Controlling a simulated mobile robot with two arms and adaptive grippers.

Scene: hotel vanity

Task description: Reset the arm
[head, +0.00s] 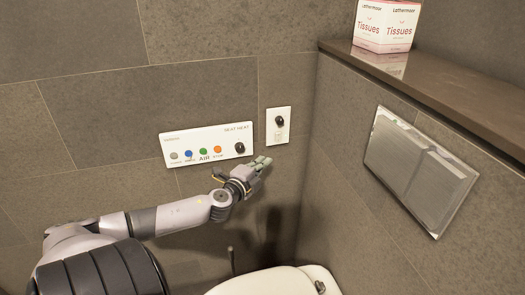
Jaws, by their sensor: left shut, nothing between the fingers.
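My left arm (172,216) comes in from the lower left and stretches across to the tiled wall. My left gripper (262,162) is at its end, shut and empty. It is just below and right of the white control panel (185,142), close to the panel's black knob (240,148). I cannot tell whether the gripper touches the panel or the wall. My right gripper is not in view.
A small white plate with a black knob (279,121) is on the wall above the gripper. A toilet (270,284) is below. A metal flush plate (421,172) is on the right wall, under a dark ledge (440,92) with a tissue box (386,24).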

